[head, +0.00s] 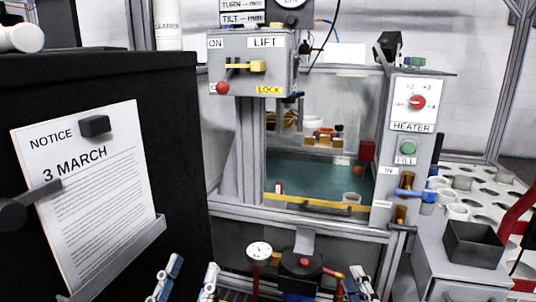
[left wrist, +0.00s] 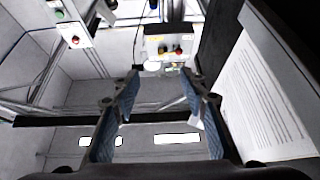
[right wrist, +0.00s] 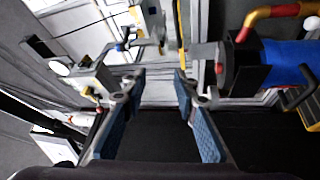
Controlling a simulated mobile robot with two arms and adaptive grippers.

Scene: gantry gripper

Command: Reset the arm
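A grey control box (head: 250,62) labelled ON, LIFT and LOCK hangs at the upper centre of the head view. It has a yellow-handled lever (head: 245,66) lying roughly level and a red knob (head: 222,88) at its lower left. A box with red knobs also shows in the left wrist view (left wrist: 170,45). My left gripper (head: 188,280) is low in the head view, below and left of the box; its blue-padded fingers (left wrist: 160,88) are apart and empty. My right gripper (head: 352,284) is low right of centre; its fingers (right wrist: 160,82) are apart and empty.
Behind the box is a glass-fronted tank (head: 320,178) with greenish water. A HEATER panel (head: 413,105) with a red knob stands right of it, above a blue-handled valve (head: 415,194). A black cabinet (head: 170,150) with a notice (head: 90,190) blocks the left. A perforated white surface (head: 480,185) lies right.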

